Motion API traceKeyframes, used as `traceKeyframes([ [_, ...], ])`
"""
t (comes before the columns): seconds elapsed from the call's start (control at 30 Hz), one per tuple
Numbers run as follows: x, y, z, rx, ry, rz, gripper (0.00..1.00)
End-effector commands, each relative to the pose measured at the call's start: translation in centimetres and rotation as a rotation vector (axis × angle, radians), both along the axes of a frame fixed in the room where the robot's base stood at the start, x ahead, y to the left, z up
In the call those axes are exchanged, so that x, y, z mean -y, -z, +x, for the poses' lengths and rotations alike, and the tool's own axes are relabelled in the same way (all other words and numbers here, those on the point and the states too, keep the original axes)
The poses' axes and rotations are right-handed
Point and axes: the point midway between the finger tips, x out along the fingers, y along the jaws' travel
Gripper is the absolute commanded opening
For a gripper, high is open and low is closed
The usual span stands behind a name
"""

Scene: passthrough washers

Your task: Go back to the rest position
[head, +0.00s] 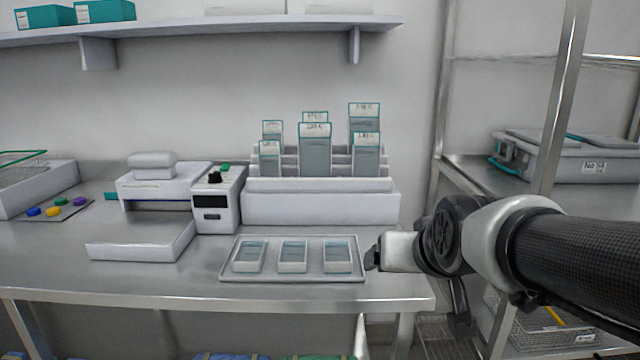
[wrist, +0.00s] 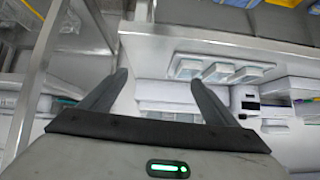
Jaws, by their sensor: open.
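My gripper (head: 372,257) is at the right end of the metal tray in the head view, at the end of my arm, which comes in from the right. In the wrist view my gripper (wrist: 158,80) shows two dark fingers spread apart with nothing between them. The boxes also show in the wrist view beyond the fingers, at the right box (wrist: 187,67).
A tiered rack (head: 320,205) with several tall packets stands behind the tray. A white device (head: 217,205) and a sealer-like machine (head: 160,185) stand to the left. On the right, a metal shelf unit (head: 555,100) bears a lidded grey case (head: 565,160). A wall shelf (head: 230,30) hangs above.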

Motion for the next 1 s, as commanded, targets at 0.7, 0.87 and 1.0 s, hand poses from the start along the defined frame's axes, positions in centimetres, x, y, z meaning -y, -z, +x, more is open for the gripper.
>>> traceKeyframes([
  [0.7, 0.0, -6.0, -16.3, -0.371, -0.025, -0.044, 0.82],
  [0.87, 0.0, -12.3, -16.3, -0.371, -0.025, -0.044, 0.82],
  [1.0, 0.0, -18.0, -16.3, -0.371, -0.025, -0.044, 0.82],
])
